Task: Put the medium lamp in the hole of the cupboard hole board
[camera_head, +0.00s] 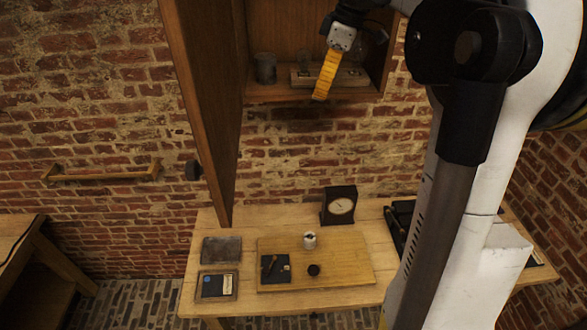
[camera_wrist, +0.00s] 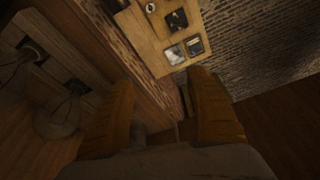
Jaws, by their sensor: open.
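My gripper (camera_head: 321,92) is inside the open cupboard, in front of the hole board (camera_head: 357,80), with its yellow fingers pointing down. In the wrist view my gripper (camera_wrist: 162,82) is open, with nothing seen between its two yellow fingers. A pale board with dark holes shows at the left of the wrist view (camera_wrist: 38,70). A dim glass lamp (camera_wrist: 55,122) shows beside my left finger there. Its size among the lamps cannot be told. In the head view the lamps are too small and dark to tell apart, and my finger hides part of the board.
A grey jar (camera_head: 264,68) stands left on the cupboard shelf (camera_head: 285,95). The open cupboard door (camera_head: 207,100) hangs at the left. Below, a table (camera_head: 205,222) carries a dial instrument (camera_head: 339,206), a wooden board (camera_head: 345,265), a white cup (camera_head: 310,241) and dark flat pieces.

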